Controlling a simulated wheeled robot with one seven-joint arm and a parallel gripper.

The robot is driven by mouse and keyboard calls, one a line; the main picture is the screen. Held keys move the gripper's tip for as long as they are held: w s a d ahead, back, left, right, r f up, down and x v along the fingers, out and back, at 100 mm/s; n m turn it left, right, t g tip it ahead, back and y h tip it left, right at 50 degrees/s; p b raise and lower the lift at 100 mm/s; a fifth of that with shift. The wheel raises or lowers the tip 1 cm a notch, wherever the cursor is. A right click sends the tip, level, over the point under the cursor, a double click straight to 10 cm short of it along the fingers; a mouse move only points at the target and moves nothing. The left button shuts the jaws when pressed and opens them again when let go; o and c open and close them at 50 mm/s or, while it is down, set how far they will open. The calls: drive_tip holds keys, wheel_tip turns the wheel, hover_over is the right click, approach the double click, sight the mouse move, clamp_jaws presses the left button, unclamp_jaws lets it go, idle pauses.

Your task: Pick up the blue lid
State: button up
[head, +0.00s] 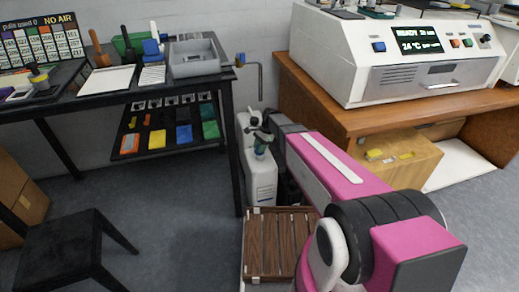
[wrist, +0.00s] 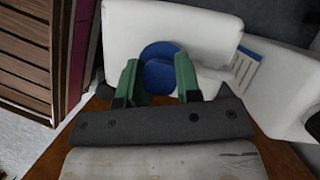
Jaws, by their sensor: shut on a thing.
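The blue lid (wrist: 160,50) is round and shows in the wrist view at the top of a white container (wrist: 205,22). My gripper (wrist: 157,66) has two green fingers, one on each side of the lid's near part, and is shut on it. The lid still appears to be at the container's top; I cannot tell whether it is seated or loose. In the head view, my gripper (head: 262,145) is above the white container (head: 262,181), beside the black table; the lid cannot be made out there.
A slatted brown wooden crate (head: 278,248) stands in front of the container. The black table (head: 232,140) is to the left, and a wooden bench (head: 350,112) with a white machine (head: 400,55) is to the right. A black stool (head: 70,250) stands at lower left. Floor between is clear.

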drive_tip(key=shift+r, duration=0.55)
wheel_tip(320, 180, up, 2)
drive_tip(key=shift+r, duration=0.1)
drive_tip(key=shift+s+d+r, duration=0.15)
drive_tip(key=shift+s+d, duration=0.05)
drive_tip(key=shift+s, duration=0.6)
drive_tip(key=s+d, duration=0.4)
drive_tip(key=s, duration=1.1)
drive_tip(key=w+a+r, duration=0.1)
drive_tip(key=w, duration=0.4)
drive_tip(key=w+a+r, duration=0.1)
drive_tip(key=w, duration=0.4)
drive_tip(key=w+a, duration=0.1)
drive_tip(key=w, duration=0.5)
drive_tip(key=shift+a+r, duration=0.3)
drive_tip(key=shift+r, duration=0.1)
drive_tip(key=shift+w+a+r, duration=0.15)
drive_tip(key=shift+w+r, duration=0.1)
drive_tip(key=shift+w, duration=0.35)
drive_tip(key=shift+f, duration=3.2)
drive_tip(key=shift+f, duration=0.15)
